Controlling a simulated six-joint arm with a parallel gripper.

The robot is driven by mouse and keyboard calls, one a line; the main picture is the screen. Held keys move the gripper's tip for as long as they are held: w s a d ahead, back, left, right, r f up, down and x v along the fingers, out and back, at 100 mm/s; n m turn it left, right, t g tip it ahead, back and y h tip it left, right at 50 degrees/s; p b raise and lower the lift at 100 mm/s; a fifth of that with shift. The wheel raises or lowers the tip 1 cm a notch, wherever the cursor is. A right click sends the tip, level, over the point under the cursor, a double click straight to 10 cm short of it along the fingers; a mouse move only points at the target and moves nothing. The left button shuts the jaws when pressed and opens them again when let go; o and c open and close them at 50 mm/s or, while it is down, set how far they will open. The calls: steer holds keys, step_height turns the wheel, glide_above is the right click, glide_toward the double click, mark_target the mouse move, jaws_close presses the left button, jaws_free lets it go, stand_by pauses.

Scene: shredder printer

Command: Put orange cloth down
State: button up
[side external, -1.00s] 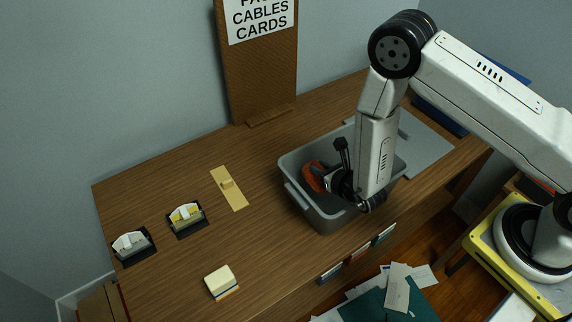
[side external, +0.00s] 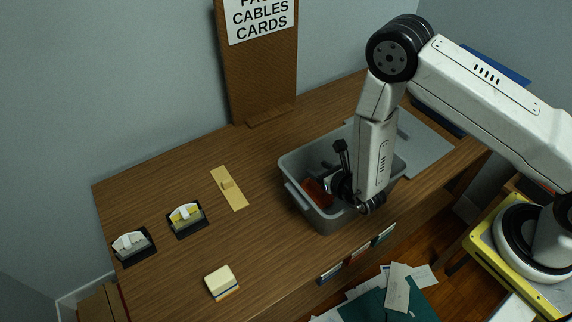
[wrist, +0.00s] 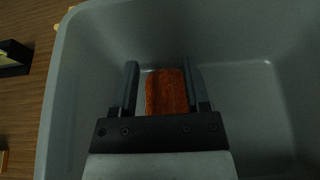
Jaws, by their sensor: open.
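The orange cloth (wrist: 166,92) lies in the grey bin (wrist: 62,95), seen in the wrist view between my open fingers, with a small gap to the left finger; whether it touches the right finger I cannot tell. In the side external view the cloth (side external: 317,192) shows as a dark orange patch low inside the bin (side external: 300,200). My gripper (wrist: 160,75) is open and reaches down into the bin. In the side external view my wrist hides part of the bin's inside.
The bin stands on a wooden desk (side external: 260,180) near its front edge. Bin walls surround my gripper. A yellowish block (side external: 221,282), two black holders with cards (side external: 187,218) and a tan strip (side external: 229,188) lie to the left. A wooden sign board (side external: 262,80) stands behind.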

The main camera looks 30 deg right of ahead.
steer(key=shift+r, duration=0.15)
steer(key=shift+r, duration=0.45)
steer(key=v, duration=0.3)
step_height(320, 180, up, 7)
stand_by(0.8)
